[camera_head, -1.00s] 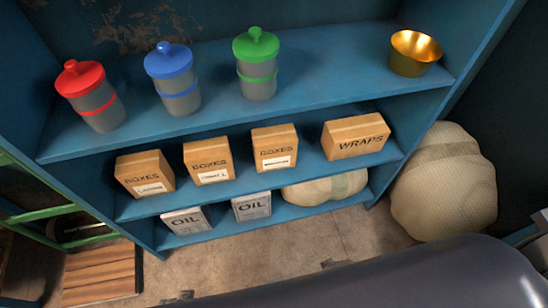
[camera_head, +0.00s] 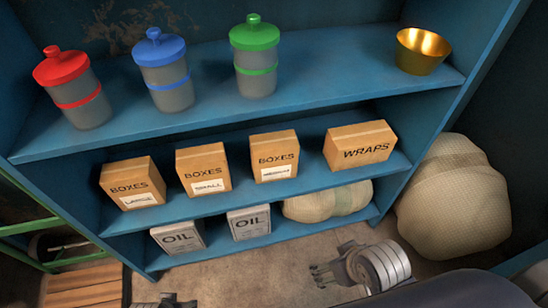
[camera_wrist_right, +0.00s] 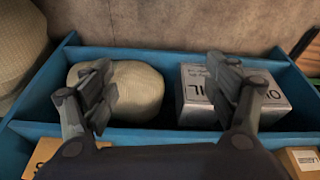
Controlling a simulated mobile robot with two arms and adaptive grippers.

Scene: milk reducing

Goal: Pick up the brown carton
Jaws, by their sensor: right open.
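Several brown cartons stand on the middle shelf: one marked large (camera_head: 131,183), one marked small (camera_head: 203,171), one marked medium (camera_head: 275,160) and one marked wraps (camera_head: 359,146). My right gripper (camera_head: 330,260) is open and empty, low in front of the shelf and apart from the cartons. In the right wrist view its fingers (camera_wrist_right: 163,95) are spread wide, with parts of brown cartons at the lower left (camera_wrist_right: 46,152) and lower right (camera_wrist_right: 301,160). A dark part of my left gripper (camera_head: 165,302) shows at the bottom edge; its fingers are unclear.
On the blue shelf (camera_head: 235,118), lidded red (camera_head: 82,98), blue (camera_head: 170,90) and green (camera_head: 256,78) containers and a gold bowl (camera_head: 421,52) stand on top. Two oil tins (camera_head: 178,238) and a sack (camera_head: 328,201) sit below. A large sack (camera_head: 453,200) stands right.

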